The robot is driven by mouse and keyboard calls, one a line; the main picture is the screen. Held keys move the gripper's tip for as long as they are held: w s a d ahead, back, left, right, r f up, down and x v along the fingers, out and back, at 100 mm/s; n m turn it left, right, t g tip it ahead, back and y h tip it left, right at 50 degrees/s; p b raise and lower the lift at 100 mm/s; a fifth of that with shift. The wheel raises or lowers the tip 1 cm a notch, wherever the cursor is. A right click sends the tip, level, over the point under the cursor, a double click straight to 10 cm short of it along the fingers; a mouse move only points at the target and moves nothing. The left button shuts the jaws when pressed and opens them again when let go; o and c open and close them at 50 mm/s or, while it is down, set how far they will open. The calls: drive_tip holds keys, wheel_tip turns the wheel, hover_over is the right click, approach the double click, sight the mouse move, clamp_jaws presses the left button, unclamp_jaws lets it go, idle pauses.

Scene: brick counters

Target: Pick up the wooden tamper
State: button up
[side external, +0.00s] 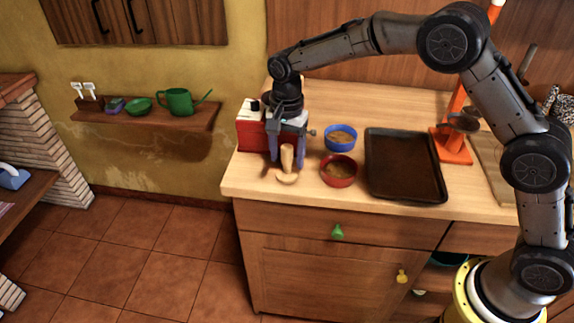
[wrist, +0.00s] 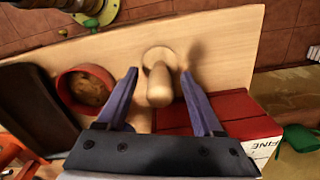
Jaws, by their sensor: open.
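The wooden tamper (side external: 287,163) stands upright on the counter near its front left corner, in front of a red box-like machine. It is pale wood, with a round base and a narrower handle. In the wrist view the tamper (wrist: 159,80) shows between my two fingers, its base toward the top of the picture. My gripper (side external: 287,164) points down over it, with the fingers on either side of the handle. In the wrist view my gripper (wrist: 165,72) is open, with a visible gap between each finger and the tamper.
A red bowl (side external: 338,182) and a blue bowl (side external: 341,149), both with brown contents, stand right of the tamper. A dark baking tray (side external: 442,190) lies further right. The red machine (side external: 248,136) is close behind my gripper. An orange stand (side external: 452,157) is at the right.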

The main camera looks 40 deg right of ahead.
drive_tip(key=shift+f, duration=0.5)
clamp_jaws()
